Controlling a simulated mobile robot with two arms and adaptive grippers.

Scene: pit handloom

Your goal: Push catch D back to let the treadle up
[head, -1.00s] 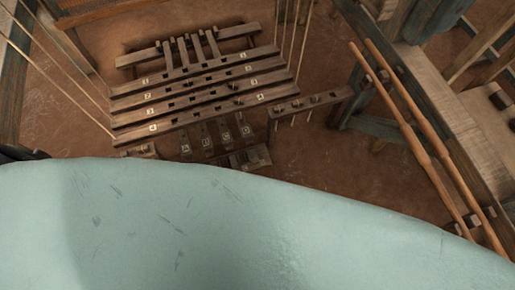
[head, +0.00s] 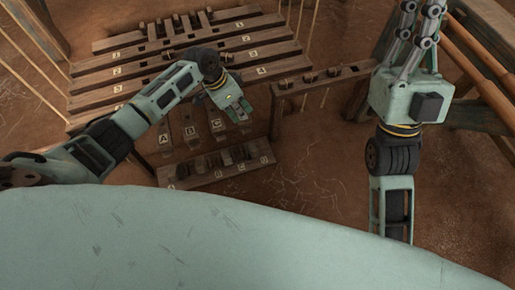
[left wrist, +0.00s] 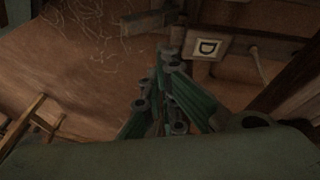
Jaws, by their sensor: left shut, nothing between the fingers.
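The treadle plates marked A (head: 163,140), B (head: 190,132) and C (head: 216,124) show in the head view. The plate right of C lies behind my left gripper (head: 239,112), which is shut and empty there. In the left wrist view a plate marked D (left wrist: 208,48) sits just right of and beyond the gripper's closed tips (left wrist: 172,62). I cannot tell whether they touch anything. Below the treadles is a low wooden catch board (head: 215,168) with small blocks; which block is catch D is unclear. My right gripper (head: 419,10) is at the top right, its tips at the frame edge.
Numbered wooden bars (head: 130,72) lie behind my left arm. A pegged rail (head: 318,78) stands right of the gripper. Long wooden poles (head: 480,62) and a bench frame are at the far right, near my right arm. The brown floor (head: 310,150) in front is clear.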

